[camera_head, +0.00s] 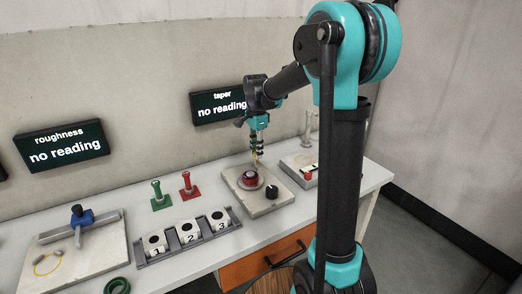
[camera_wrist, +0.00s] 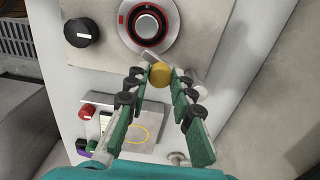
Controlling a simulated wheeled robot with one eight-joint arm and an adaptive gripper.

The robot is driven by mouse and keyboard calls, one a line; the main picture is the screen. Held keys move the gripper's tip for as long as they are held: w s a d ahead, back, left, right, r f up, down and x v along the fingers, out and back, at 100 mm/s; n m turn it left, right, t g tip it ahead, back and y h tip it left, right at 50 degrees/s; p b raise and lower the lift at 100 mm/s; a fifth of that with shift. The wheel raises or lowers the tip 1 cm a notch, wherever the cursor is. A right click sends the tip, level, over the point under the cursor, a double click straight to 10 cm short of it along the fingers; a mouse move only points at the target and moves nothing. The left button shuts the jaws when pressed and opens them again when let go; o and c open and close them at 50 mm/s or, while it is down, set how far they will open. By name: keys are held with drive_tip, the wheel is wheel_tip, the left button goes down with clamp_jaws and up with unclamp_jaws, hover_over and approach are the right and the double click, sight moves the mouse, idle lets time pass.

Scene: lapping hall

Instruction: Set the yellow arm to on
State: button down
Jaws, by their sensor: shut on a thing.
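The yellow arm shows in the wrist view as a round yellow knob (camera_wrist: 160,73) at the end of a short grey bar. It sits beside a silver dial with a red ring (camera_wrist: 147,26) on a pale plate. My gripper (camera_wrist: 161,78) has its fingertips on both sides of the yellow knob and is shut on it. In the head view my gripper (camera_head: 256,156) reaches down over the plate (camera_head: 284,200) at the back of the bench. The arm's on and off marks cannot be read.
A black knob (camera_wrist: 81,32) is on the same plate. A second plate with a red button (camera_head: 308,176) stands to the right. Numbered blocks in a grey rack (camera_head: 187,237), red (camera_head: 187,183) and green (camera_head: 157,195) stands are to the left. Two screens say "no reading".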

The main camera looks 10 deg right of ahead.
drive_tip(key=shift+w+a+m, duration=0.1)
drive_tip(key=shift+a+m, duration=0.55)
drive_tip(key=shift+m, duration=0.35)
drive_tip(key=c, duration=1.3)
unclamp_jaws()
drive_tip(key=shift+r, duration=0.15)
wheel_tip(320, 180, up, 12)
